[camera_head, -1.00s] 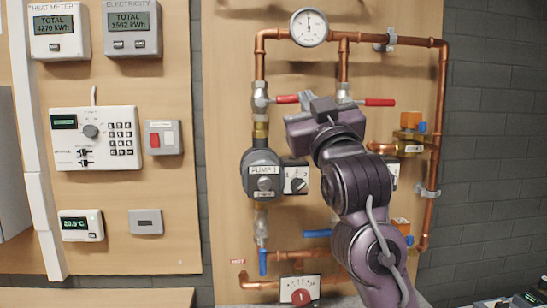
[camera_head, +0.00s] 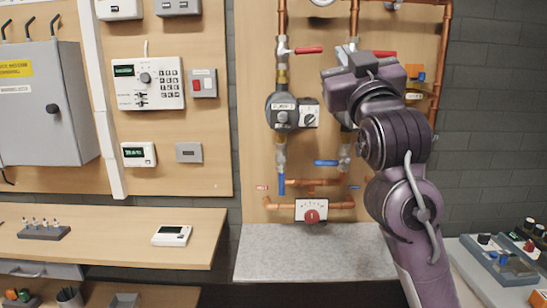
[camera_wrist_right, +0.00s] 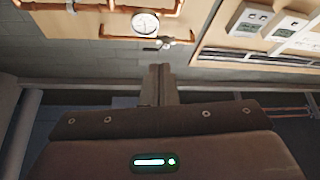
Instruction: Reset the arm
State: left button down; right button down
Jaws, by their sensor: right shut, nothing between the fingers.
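My right arm rises from the lower right of the head view, bent upward in front of the copper pipework. Its gripper (camera_head: 362,66) is at the top of the arm, in front of the pipe board, and its fingertips are hard to make out there. In the right wrist view the two fingers (camera_wrist_right: 158,84) are together, with nothing between them. They appear clear of the pipes and the round gauge (camera_wrist_right: 146,24). My left gripper is not in view.
The pump (camera_head: 282,112) and red-handled valve (camera_head: 307,50) are left of my right arm. A wooden shelf (camera_head: 110,235) holds a small white device (camera_head: 172,236). The grey slab (camera_head: 300,255) is bare. A control box (camera_head: 500,260) sits at right.

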jog(key=d+f+m+g+h, duration=0.2)
jog(key=f+g, duration=0.7)
jog(key=f, duration=2.7)
jog(key=s+d+f+g, duration=0.3)
jog(key=s+f+g, duration=0.2)
jog(key=s+f, duration=0.75)
jog(key=s+d+f+g, duration=0.2)
jog(key=s+f+g, duration=0.4)
jog(key=s+f, duration=0.7)
notch_tip(320, 180, down, 28)
jog(key=s+g, duration=0.1)
jog(key=s, duration=0.2)
jog(key=s+d+f, duration=0.2)
jog(key=s+f, duration=0.7)
jog(key=s+d+f+g, duration=0.1)
jog(key=s+d+f, duration=0.1)
jog(key=s+f, duration=0.7)
jog(key=shift+s+f+h+p, duration=0.3)
jog(key=shift+s+h, duration=0.1)
jog(key=shift+s, duration=0.4)
